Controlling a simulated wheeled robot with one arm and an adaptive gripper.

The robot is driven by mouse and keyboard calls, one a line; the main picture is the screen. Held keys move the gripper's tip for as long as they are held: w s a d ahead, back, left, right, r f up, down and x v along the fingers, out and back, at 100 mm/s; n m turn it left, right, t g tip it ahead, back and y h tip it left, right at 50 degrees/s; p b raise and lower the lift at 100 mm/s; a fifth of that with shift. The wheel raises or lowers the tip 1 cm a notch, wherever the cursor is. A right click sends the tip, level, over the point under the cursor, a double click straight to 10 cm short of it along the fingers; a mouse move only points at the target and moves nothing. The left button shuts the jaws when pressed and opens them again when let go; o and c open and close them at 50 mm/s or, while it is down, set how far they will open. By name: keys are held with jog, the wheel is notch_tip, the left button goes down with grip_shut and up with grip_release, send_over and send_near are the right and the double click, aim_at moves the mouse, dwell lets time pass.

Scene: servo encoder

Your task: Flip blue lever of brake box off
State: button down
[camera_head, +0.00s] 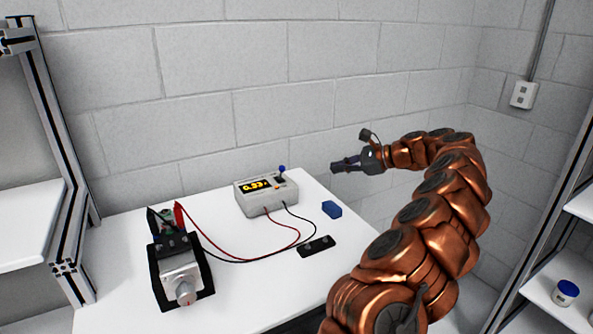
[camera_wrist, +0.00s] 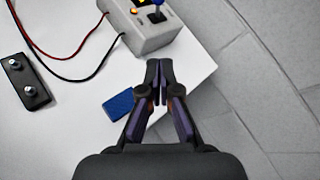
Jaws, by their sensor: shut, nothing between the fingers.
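The brake box (camera_head: 265,195) is a light grey box with a lit yellow display, standing at the back right of the white table. Its blue-knobbed lever (camera_head: 282,169) stands up from the top at the right of the display. In the wrist view the box (camera_wrist: 146,30) is at the top, with the blue lever (camera_wrist: 158,4) partly cut off by the frame edge. My gripper (camera_head: 334,167) is to the right of the box, above the table's right edge and apart from the lever. In the wrist view its fingertips (camera_wrist: 159,68) are together and empty.
Red and black cables run from the box to a motor device (camera_head: 181,275) at left. A block wall stands behind.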

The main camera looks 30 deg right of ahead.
jog(key=p, duration=0.2)
send_near(281, 172)
notch_tip(281, 172, down, 4)
jog(key=w+d, duration=0.1)
jog(key=w, duration=0.2)
jog(key=shift+w+a+r, duration=0.2)
jog(key=shift+w+a, duration=0.3)
jog(key=shift+a, duration=0.15)
jog(key=shift+w+a+r, duration=0.25)
jog(key=shift+w+a, duration=0.3)
jog(key=shift+a, duration=0.1)
jog(key=shift+d, duration=0.15)
jog(key=shift+w+a+r+p, duration=0.1)
jog(key=shift+a+r+p, duration=0.1)
jog(key=shift+p, duration=0.5)
jog(key=shift+d+g+p, duration=0.1)
jog(key=shift+g+p, duration=0.2)
jog(key=shift+p, duration=0.05)
